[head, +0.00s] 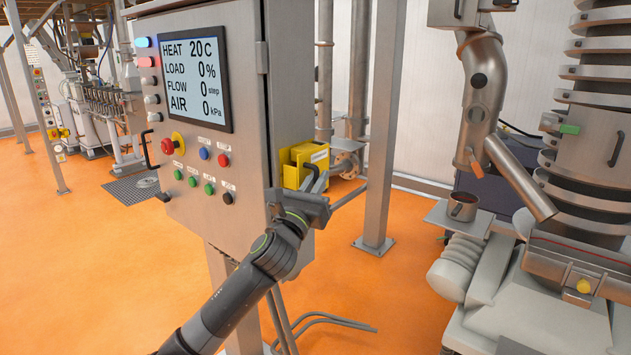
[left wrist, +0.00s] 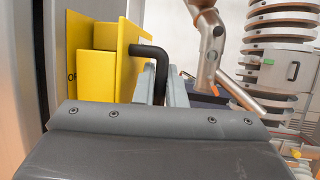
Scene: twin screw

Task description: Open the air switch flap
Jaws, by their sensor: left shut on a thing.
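The yellow air switch box (head: 292,170) is mounted on the right side of the grey control cabinet (head: 240,165). It also shows in the left wrist view (left wrist: 95,72), with a yellow plate-like flap (left wrist: 126,60) on its right side. A bent black handle (left wrist: 150,51) sticks out from the flap and runs down between the fingers of my left gripper (left wrist: 160,85). The gripper (head: 318,178) is shut on this handle, just in front of the box. How far the flap stands open is unclear. My right gripper is not in view.
The cabinet's front has a screen (head: 196,82), several buttons and a red knob (head: 168,146). A steel post (head: 380,130) stands right of the box. A machine with a metal mug (head: 463,207) is at the right. Orange floor (head: 80,275) is open at the left.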

